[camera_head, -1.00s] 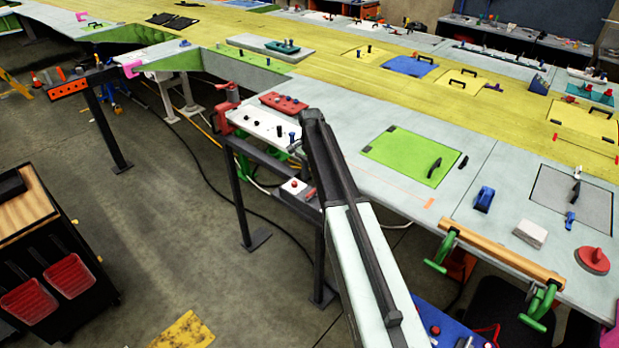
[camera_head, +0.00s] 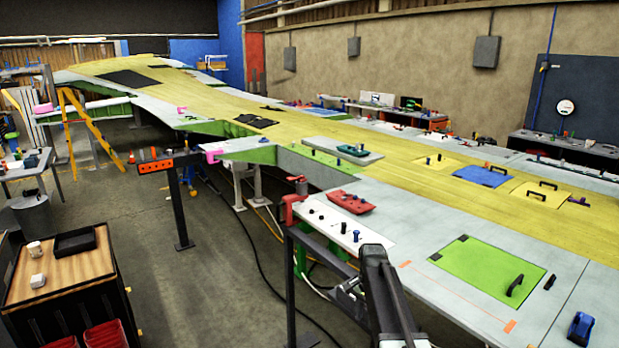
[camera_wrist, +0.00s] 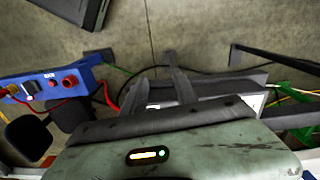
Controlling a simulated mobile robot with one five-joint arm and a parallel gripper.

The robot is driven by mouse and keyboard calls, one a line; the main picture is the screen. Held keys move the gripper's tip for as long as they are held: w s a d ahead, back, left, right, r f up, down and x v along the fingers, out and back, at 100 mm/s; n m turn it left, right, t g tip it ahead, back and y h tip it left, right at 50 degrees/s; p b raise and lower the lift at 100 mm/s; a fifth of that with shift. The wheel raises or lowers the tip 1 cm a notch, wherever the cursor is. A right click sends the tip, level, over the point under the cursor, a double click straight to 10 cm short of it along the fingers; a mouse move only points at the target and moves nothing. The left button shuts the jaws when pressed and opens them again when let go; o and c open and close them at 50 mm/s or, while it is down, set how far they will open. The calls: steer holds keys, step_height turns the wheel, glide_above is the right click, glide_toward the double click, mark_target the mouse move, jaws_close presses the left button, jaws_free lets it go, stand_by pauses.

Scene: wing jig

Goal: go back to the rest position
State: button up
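In the wrist view, my gripper (camera_wrist: 155,72) shows as two dark fingers beyond the grey-green housing. The fingers stand apart, with no object visible between them. In the head view, my dark arm rises from the bottom edge, right of the middle, beside the near edge of the wing jig (camera_head: 460,264). The fingers cannot be made out clearly in the head view.
A wooden-topped cart (camera_head: 65,280) stands at lower left. A blue box (camera_wrist: 50,83) is left in the wrist view. Floor is open between cart and jig.

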steer(key=s+f+n+b, duration=0.1)
steer(key=s+n, duration=0.3)
steer(key=s, duration=0.5)
steer(key=s+a+f+n+b, duration=0.1)
steer(key=s+f+n, duration=0.3)
steer(key=s, duration=0.5)
steer(key=shift+s+a+n+b, duration=0.25)
steer(key=shift+s+n+b, duration=0.15)
steer(key=shift+n+b, duration=0.3)
